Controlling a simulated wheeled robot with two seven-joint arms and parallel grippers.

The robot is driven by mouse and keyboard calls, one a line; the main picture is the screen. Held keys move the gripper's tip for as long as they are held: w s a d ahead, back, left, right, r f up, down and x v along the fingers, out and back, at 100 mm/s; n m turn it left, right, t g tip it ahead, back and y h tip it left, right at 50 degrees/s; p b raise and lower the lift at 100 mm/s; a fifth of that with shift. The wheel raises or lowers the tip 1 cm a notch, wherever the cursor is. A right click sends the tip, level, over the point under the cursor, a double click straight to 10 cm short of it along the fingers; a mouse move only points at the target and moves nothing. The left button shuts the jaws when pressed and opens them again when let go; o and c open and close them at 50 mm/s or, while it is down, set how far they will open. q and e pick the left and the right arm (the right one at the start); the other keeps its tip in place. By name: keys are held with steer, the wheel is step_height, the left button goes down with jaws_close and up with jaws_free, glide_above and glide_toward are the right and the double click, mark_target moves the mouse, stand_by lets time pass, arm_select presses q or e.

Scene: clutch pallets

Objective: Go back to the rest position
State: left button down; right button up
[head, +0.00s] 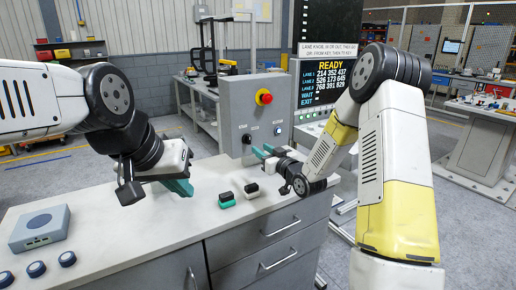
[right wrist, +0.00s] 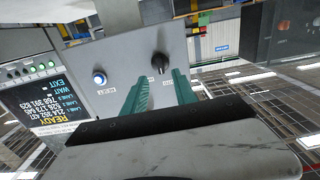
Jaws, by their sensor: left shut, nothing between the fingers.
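My left gripper (head: 180,187) is shut and empty, its teal fingers pointing down over the white worktop (head: 150,225). My right gripper (head: 264,151) is raised in front of the grey control box (head: 255,110). In the right wrist view its two green fingers (right wrist: 161,92) stand apart with nothing between them. A black knob (right wrist: 160,63) on the box shows just beyond the fingertips, and I see a gap rather than a grip on it. A blue-white button (right wrist: 99,78) sits left of the knob.
A grey-blue box (head: 40,230) and several round dark pucks (head: 37,269) are at the left. A red emergency button (head: 264,97) and a lane screen (head: 322,85) are behind.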

steer(key=shift+r, duration=0.1)
steer(key=s+d+r+m+g+h, duration=0.35)
steer(key=s+d+r+h, duration=0.35)
steer(key=s+d+r, duration=0.4)
steer(key=s+m+g, duration=0.2)
steer(key=s+g, duration=0.3)
steer(key=s, duration=2.2)
steer(key=shift+d+f+g, duration=0.35)
steer(key=shift+d+f, duration=0.05)
